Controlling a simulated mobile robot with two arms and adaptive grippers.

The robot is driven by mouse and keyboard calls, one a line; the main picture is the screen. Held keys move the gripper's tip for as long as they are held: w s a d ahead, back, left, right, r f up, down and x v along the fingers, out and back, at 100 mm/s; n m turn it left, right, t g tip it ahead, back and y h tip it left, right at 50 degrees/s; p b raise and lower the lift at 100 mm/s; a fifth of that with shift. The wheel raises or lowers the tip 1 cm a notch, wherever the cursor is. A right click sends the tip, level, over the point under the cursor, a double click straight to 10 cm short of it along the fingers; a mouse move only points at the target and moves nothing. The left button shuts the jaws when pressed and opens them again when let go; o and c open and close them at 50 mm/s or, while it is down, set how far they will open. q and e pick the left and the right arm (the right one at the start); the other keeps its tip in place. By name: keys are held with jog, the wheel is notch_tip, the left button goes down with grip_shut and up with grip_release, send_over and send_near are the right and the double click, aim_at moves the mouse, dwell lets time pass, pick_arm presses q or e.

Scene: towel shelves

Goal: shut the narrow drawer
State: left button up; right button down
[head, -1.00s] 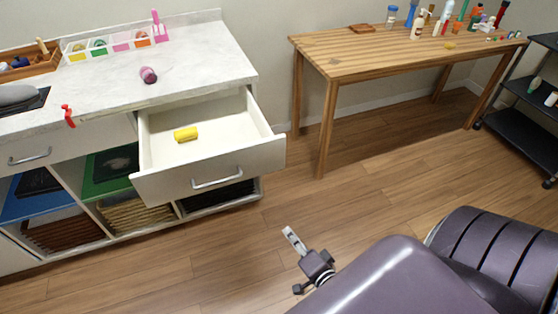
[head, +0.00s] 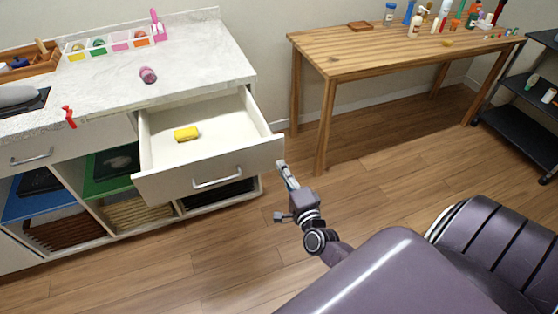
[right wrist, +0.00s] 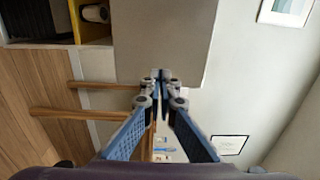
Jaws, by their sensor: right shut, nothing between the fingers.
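The open drawer (head: 205,176) is pulled out of the white-topped cabinet, with a bar handle (head: 216,182) on its front. A yellow item (head: 186,134) lies inside it. My right gripper (head: 283,168) is shut and empty, with its fingertips at the right end of the drawer front; I cannot tell whether they touch. In the right wrist view its fingers (right wrist: 161,82) are together before a plain grey panel (right wrist: 165,35), which looks like the drawer front. My left gripper is not in view.
Left of the open drawer is a closed drawer (head: 31,157), above open cubbies with folded towels. A pink roll (head: 148,75) and a red item (head: 69,117) lie on the counter (head: 190,50). A wooden table (head: 400,50) stands right. The floor before the cabinet is clear.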

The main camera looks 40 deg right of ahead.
aim_at(275, 156)
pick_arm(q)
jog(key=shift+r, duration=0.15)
pick_arm(e)
jog(key=shift+x, duration=1.45)
jog(key=shift+w, duration=0.1)
